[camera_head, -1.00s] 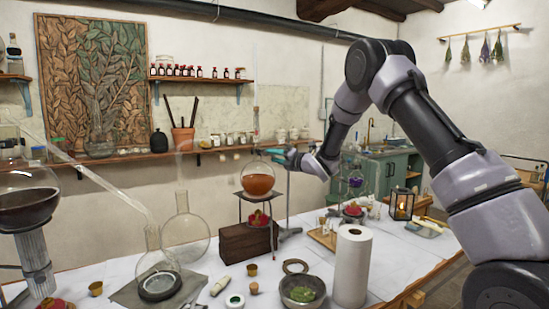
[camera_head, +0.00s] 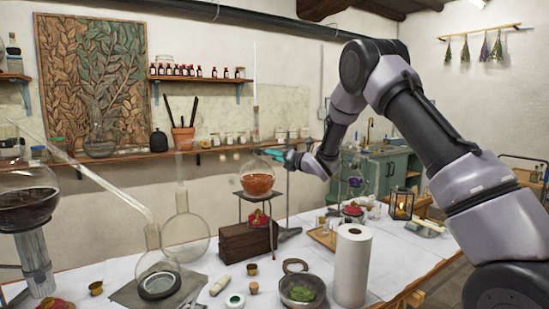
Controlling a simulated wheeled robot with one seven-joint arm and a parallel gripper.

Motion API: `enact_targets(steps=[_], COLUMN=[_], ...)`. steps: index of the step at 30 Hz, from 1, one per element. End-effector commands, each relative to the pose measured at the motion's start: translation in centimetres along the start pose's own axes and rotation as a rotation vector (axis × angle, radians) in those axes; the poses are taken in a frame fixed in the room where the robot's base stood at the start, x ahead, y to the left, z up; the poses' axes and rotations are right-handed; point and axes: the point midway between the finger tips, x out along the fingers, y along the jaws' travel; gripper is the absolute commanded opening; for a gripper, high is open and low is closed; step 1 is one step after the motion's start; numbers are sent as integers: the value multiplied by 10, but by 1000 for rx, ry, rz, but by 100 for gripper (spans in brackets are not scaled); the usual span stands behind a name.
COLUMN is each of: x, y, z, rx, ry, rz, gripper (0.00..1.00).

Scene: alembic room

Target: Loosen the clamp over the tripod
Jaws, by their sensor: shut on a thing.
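The clamp (camera_head: 274,152) is a small teal piece at the flask's neck, just above the tripod. A thin stand rod rises beside it to a base on the table. My gripper (camera_head: 290,157) is at the right end of the clamp and shut on it. The fingertips are small and partly hidden at this distance.
A red burner (camera_head: 258,218) sits under the tripod. Large glass flasks (camera_head: 186,237) crowd the left.

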Motion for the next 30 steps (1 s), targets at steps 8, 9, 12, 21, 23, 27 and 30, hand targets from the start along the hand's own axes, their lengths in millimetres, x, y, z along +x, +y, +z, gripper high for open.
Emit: enact_targets(steps=[8, 9, 12, 21, 23, 27, 30], x=[-1, 0, 0, -28, -41, -70, -87], y=[-1, -1, -1, -1, -2, -2, -1], z=[-2, -2, -1, 0, 0, 0, 0], rx=[2, 2, 2, 2, 3, 2, 2], ry=[3, 3, 2, 0, 0, 0, 1], rz=[-2, -2, -1, -3, -5, -5, -4], gripper=[75, 75, 75, 75, 75, 75, 75])
